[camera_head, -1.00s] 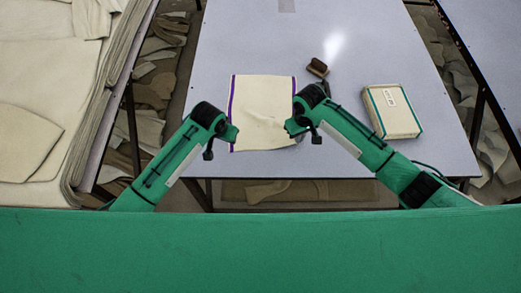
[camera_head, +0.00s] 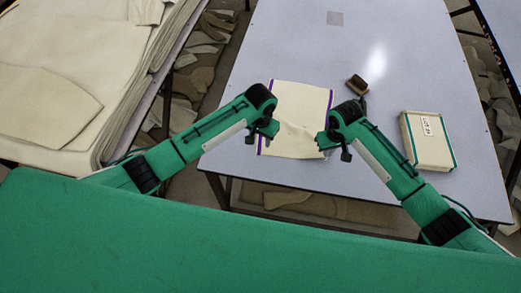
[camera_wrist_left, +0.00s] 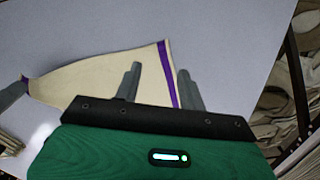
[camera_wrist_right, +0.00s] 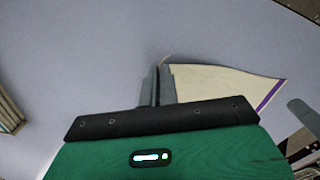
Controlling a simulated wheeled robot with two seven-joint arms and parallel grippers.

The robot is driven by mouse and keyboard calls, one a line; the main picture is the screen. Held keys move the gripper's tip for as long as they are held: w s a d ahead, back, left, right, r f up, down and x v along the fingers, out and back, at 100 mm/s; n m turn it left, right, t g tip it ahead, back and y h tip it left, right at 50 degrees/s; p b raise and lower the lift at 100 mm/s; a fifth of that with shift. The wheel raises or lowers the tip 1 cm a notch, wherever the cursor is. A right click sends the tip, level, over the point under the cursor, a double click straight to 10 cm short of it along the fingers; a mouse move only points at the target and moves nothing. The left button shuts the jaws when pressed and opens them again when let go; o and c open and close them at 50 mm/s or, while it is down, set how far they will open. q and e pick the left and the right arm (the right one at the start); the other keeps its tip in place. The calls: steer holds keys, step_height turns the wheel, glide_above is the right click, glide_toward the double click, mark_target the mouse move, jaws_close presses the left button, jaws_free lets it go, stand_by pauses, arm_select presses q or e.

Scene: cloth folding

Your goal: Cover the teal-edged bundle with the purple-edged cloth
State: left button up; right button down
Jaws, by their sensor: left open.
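The cream cloth with purple edges (camera_head: 304,103) lies on the table with wrinkles near its front right corner. The teal-edged bundle (camera_head: 421,145) sits to its right, uncovered; its edge shows at the left of the right wrist view (camera_wrist_right: 7,112). My left gripper (camera_head: 268,136) is open at the cloth's left edge, and in the left wrist view its fingers (camera_wrist_left: 160,85) stand on either side of the purple edge. My right gripper (camera_head: 328,146) is shut on the cloth's front right corner, as the right wrist view (camera_wrist_right: 158,85) shows.
The grey table (camera_head: 320,55) is clear at the back. A stack of cream fabric (camera_head: 70,70) fills the left side, and scraps lie on the floor.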

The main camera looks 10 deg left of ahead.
mark_target(260, 151)
arm_select(q)
steer(key=shift+f, duration=3)
jaws_close()
steer(key=shift+r, duration=2.55)
